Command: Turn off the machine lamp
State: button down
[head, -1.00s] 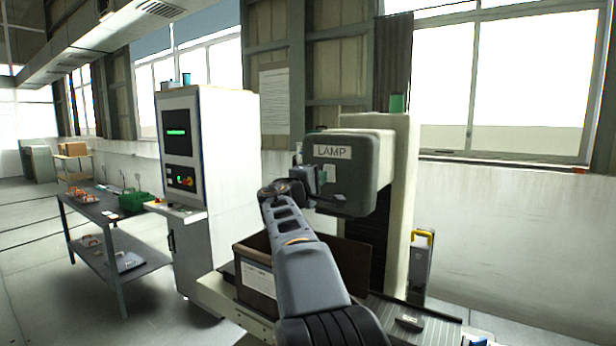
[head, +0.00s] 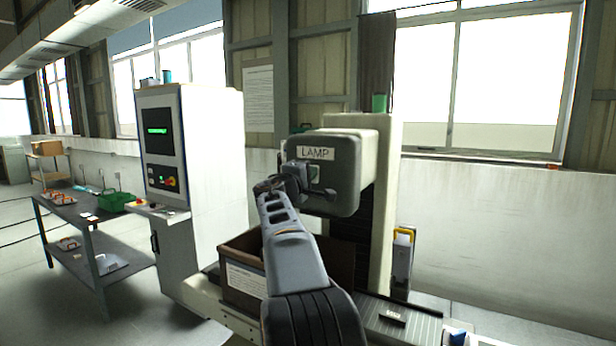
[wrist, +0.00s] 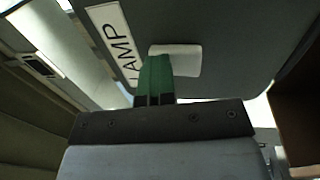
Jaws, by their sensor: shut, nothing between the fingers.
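The grey machine head (head: 345,172) carries a white LAMP label (head: 315,153), which also shows in the wrist view (wrist: 113,40). Below the label is a small pale switch plate (head: 316,168), seen larger in the wrist view (wrist: 183,60). My gripper (wrist: 155,62) is shut and empty. Its narrow green fingers point at the plate and cover its left part in the wrist view. I cannot tell whether the tips touch it. The switch's rocker position is hidden. In the head view my wrist is just left of the plate.
A white control cabinet (head: 190,180) with a lit screen and red knob stands left. An open brown box (head: 245,283) sits below my arm. A dark workbench (head: 92,215) with trays stands far left. A yellow-handled case (head: 403,262) is at right.

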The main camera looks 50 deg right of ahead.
jog(key=shift+f, duration=0.1)
jog(key=s+a+r+b, duration=0.2)
jog(key=a+b, duration=0.3)
jog(key=a, duration=0.8)
jog(key=shift+s+a, duration=0.25)
jog(key=shift+s, duration=0.45)
jog(key=f, duration=0.3)
jog(key=f+p, duration=0.1)
jog(key=shift+w+a+f, duration=0.15)
jog(key=shift+w+a, duration=0.05)
jog(key=shift+w, duration=0.05)
jog(key=shift+d, duration=0.1)
